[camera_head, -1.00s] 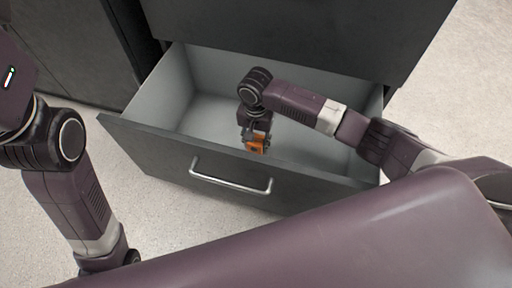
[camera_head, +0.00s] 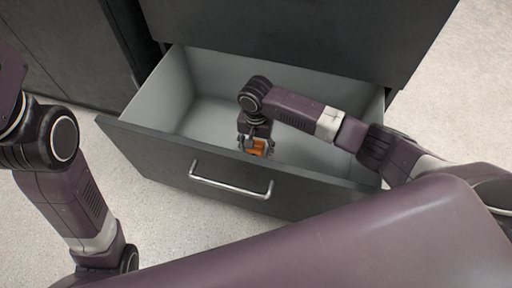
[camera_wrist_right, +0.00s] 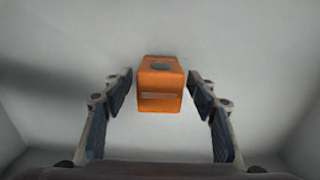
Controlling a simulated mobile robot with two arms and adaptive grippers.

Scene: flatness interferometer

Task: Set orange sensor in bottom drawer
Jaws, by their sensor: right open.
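The orange sensor (camera_head: 259,147) is inside the open bottom drawer (camera_head: 150,140), close behind its front panel. In the right wrist view the sensor (camera_wrist_right: 160,84) is a small orange block with a dark round spot on top. My right gripper (camera_head: 256,145) reaches down into the drawer. Its two fingers (camera_wrist_right: 160,92) stand open on either side of the sensor, with a gap on each side. The sensor appears to rest on the drawer floor. My left arm is at the left of the head view, but its gripper is out of sight.
The drawer has a silver bar handle (camera_head: 231,187) on its dark front. The closed cabinet front above (camera_head: 290,35) overhangs the drawer's back. Another dark cabinet (camera_head: 70,45) stands at the left. The drawer floor around the sensor looks empty.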

